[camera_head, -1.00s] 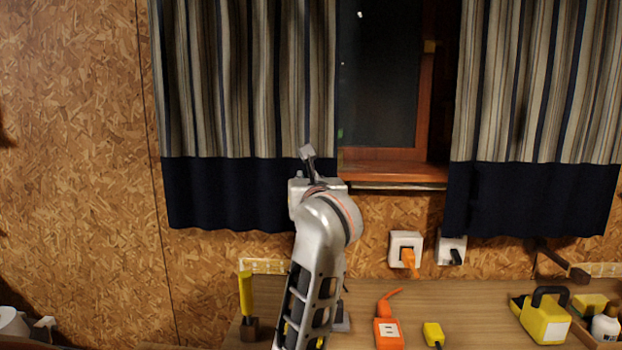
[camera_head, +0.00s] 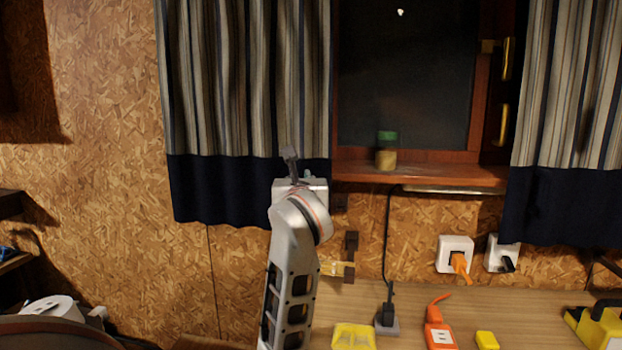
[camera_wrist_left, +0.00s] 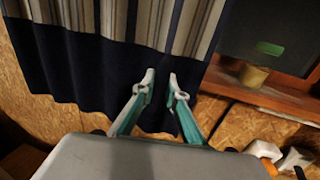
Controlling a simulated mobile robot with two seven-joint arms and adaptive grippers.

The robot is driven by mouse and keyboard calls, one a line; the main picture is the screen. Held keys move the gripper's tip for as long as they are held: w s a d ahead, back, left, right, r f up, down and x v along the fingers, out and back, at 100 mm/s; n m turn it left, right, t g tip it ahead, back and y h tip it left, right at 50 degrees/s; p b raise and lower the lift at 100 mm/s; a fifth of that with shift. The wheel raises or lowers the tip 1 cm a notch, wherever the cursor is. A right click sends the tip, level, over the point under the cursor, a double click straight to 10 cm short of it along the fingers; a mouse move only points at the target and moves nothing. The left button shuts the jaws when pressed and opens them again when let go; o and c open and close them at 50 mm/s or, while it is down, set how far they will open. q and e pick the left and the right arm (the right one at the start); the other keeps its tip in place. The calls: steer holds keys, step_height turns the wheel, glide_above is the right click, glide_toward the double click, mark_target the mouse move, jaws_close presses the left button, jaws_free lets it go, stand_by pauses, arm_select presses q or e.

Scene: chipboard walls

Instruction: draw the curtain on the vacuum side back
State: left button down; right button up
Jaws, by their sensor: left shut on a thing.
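The striped curtain with a dark navy hem (camera_head: 245,85) hangs left of the window, bunched in vertical folds. My left gripper (camera_head: 290,162) is at this curtain's inner lower edge, around the top of the hem. In the left wrist view, the two fingertips (camera_wrist_left: 160,84) are close together with the curtain cloth (camera_wrist_left: 95,70) at them, and they are shut on it. The matching curtain (camera_head: 570,90) hangs on the right side. My right gripper is not in view. I cannot clearly make out a vacuum.
A green-lidded jar (camera_head: 386,152) stands on the wooden sill (camera_head: 430,174) beside the left curtain. Below are wall sockets (camera_head: 455,250), an orange power strip (camera_head: 439,332), a yellow item (camera_head: 353,336) and a black cord. Bare chipboard wall (camera_head: 100,150) lies left of the curtain.

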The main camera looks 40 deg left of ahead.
arm_select(q)
steer(key=shift+a, duration=0.1)
steer(key=c, duration=2)
jaws_free()
steer(key=shift+v, duration=3.8)
